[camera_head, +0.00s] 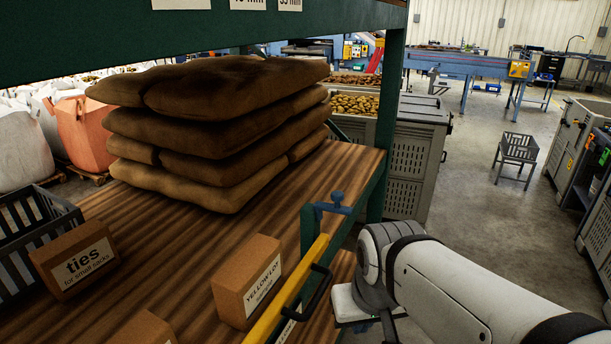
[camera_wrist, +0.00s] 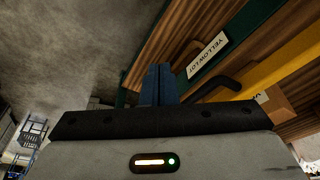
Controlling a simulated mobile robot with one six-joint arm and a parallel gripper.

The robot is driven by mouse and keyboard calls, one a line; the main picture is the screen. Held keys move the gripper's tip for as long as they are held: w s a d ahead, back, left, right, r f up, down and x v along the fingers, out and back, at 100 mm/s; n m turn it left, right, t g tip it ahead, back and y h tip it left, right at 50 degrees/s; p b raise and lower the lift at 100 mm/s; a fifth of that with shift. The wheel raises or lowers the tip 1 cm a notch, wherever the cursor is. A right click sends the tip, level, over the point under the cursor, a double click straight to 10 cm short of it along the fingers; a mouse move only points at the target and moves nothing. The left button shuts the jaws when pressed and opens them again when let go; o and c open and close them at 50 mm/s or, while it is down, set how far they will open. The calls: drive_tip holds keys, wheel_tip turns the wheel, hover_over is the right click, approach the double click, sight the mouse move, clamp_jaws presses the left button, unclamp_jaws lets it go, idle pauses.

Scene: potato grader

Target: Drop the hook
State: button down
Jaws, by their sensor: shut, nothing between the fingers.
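A blue bracket with a knob on top (camera_head: 336,201) sits at the green post by the far end of the yellow bar (camera_head: 295,283). It looks most like the hook, but I cannot tell for certain. A curved black handle (camera_head: 318,291) stands out from the bar; it also shows in the wrist view (camera_wrist: 217,87). My gripper shows in the wrist view (camera_wrist: 158,85), with its blue fingers together and empty, left of the black handle in the picture. I cannot tell whether they touch anything. In the head view its fingers are hidden below my wrist.
The wooden shelf (camera_head: 185,250) holds stacked brown sacks (camera_head: 215,125), a "YELLOW LOT" box (camera_head: 248,282), a "ties" box (camera_head: 75,262) and a dark crate (camera_head: 35,235). A grey bin of potatoes (camera_head: 415,165) stands beyond. Open floor lies to the right.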

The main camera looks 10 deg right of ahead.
drive_tip(key=w+r+n+y, duration=0.1)
drive_tip(key=w+r+n, duration=0.1)
drive_tip(key=w+r, duration=0.4)
drive_tip(key=w+d+r+n+b, duration=0.1)
drive_tip(key=w+r, duration=0.6)
drive_tip(key=w, duration=0.6)
drive_tip(key=w+r+n+y+b, duration=0.1)
drive_tip(key=w+r+n, duration=0.1)
drive_tip(key=w+r, duration=0.4)
drive_tip(key=w, duration=0.3)
drive_tip(key=shift+w+d+r+n+t+y, duration=0.15)
drive_tip(key=shift+w+r+n+t+y, duration=0.15)
drive_tip(key=shift+t, duration=0.1)
drive_tip(key=shift+s+f, duration=0.1)
drive_tip(key=shift+f, duration=4.65)
drive_tip(key=shift+s, duration=0.1)
